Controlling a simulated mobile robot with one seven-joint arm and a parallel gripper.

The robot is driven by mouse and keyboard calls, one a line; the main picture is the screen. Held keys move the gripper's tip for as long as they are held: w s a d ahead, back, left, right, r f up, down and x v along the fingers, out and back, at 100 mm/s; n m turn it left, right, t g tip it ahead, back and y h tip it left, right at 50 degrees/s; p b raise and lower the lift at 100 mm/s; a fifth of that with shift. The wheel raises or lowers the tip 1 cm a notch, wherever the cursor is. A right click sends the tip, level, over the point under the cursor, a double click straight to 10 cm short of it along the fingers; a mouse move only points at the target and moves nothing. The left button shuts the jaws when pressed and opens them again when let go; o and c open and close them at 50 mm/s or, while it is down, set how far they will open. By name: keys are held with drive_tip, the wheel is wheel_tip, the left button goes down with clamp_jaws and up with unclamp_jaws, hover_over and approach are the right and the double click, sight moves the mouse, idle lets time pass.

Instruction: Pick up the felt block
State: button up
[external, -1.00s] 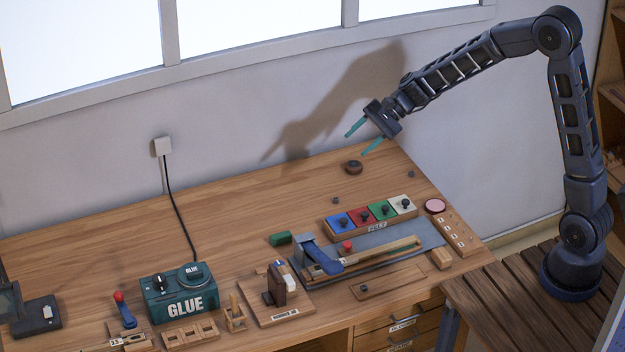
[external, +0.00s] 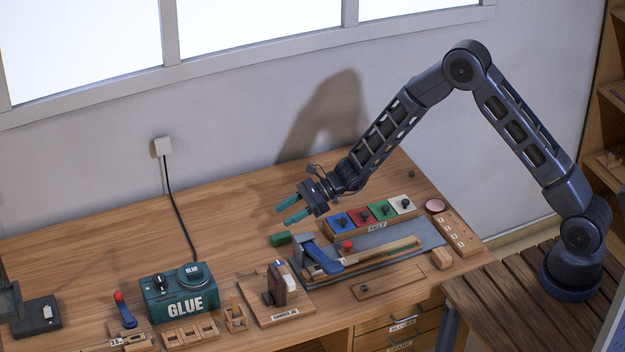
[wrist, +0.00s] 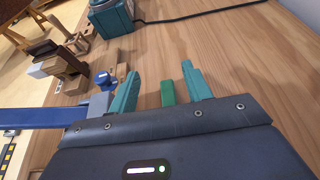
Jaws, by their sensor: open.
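The green felt block (external: 280,239) lies on the bench top, left of the blue-handled lever. My gripper (external: 283,216) is open and empty, with its teal fingers above and near the block. In the wrist view the block (wrist: 167,93) appears between the two spread fingers of my gripper (wrist: 160,72), nearer the right finger. Its near end is hidden by the gripper body. I cannot tell the exact height of the fingers above it.
The blue-handled lever (external: 322,257) stands close to the right of the block. A FELT tray (external: 374,228) with blue, red, green and white pads is behind it. A hammer jig (external: 277,293) and the teal glue box (external: 178,292) are in front and left. The back-left bench is clear.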

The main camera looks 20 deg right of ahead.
sight(284, 234)
drive_tip(key=shift+f, duration=2.2)
wheel_tip(284, 234, down, 2)
drive_tip(key=shift+f, duration=0.15)
drive_tip(key=shift+x, duration=1.15)
drive_tip(key=shift+a+f, duration=0.2)
drive_tip(key=shift+a, duration=0.1)
drive_tip(key=shift+c, duration=0.2)
drive_tip(key=c, duration=1)
